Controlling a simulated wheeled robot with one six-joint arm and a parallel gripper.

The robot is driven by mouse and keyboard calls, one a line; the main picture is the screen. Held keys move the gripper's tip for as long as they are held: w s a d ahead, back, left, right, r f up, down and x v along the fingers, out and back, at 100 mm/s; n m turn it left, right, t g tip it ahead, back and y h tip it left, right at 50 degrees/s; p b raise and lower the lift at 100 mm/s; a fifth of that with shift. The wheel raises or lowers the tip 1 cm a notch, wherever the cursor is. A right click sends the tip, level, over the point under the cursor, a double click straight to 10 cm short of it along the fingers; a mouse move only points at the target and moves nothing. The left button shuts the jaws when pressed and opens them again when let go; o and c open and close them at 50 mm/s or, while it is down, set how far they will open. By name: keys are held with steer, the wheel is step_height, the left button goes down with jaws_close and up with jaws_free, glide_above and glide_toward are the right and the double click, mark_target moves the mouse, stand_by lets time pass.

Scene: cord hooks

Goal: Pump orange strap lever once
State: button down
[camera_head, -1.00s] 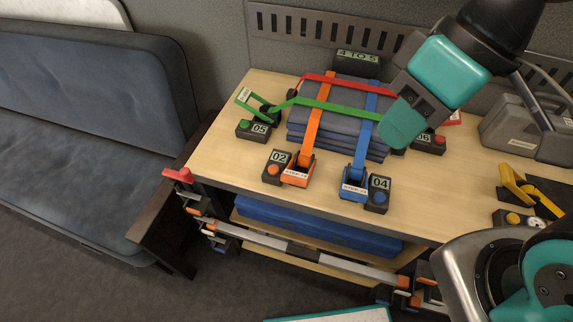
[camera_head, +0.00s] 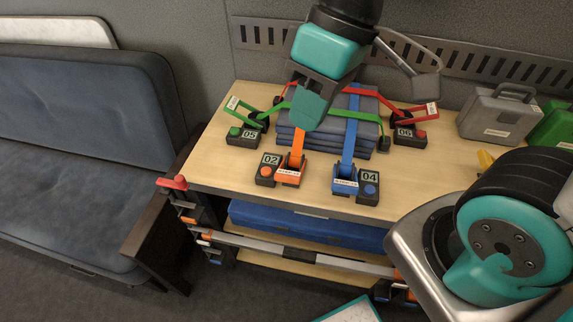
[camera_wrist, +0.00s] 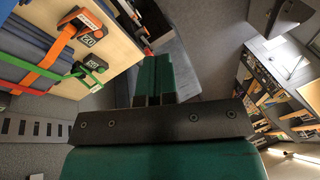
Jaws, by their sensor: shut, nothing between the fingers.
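The orange strap (camera_head: 297,141) runs down the front of the stacked blue-grey pads to an orange lever buckle (camera_head: 289,177) at the table's front edge, beside a black box marked 02 (camera_head: 267,168). The lever looks folded down. In the wrist view, the orange lever (camera_wrist: 80,19) and strap (camera_wrist: 54,47) show at upper left. My gripper (camera_head: 307,124) is above the pad stack, in front of the orange strap's upper part, which it hides. It is shut and empty; its teal fingers (camera_wrist: 153,98) lie together in the wrist view. It appears apart from the lever.
A blue strap buckle with box 04 (camera_head: 370,187) stands close right of the orange one. Green lever 05 (camera_head: 243,136) is at left, red lever 06 (camera_head: 409,133) at right. A grey case (camera_head: 500,115) stands at the right. The wooden table (camera_head: 215,162) is clear at front left.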

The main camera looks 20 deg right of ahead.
steer(key=n+g+b, duration=0.2)
steer(key=b, duration=0.1)
glide_above(287, 173)
steer(key=s, duration=0.2)
step_height(287, 173, down, 8)
steer(key=w+d+f+g+b, duration=0.1)
steer(key=w+d+f, duration=0.1)
steer(key=w+f, duration=0.2)
steer(key=w+d+f+n+g+b, duration=0.1)
steer(key=w+d+f, duration=0.1)
steer(key=w+f, duration=0.2)
steer(key=shift+w+d+f+h, duration=0.15)
steer(key=shift+d+f+h, duration=0.15)
steer(key=shift+f+h, duration=0.15)
steer(key=p+x, duration=0.1)
steer(key=x, duration=1.3)
steer(key=shift+a+p, duration=0.2)
steer(key=shift+p, duration=0.15)
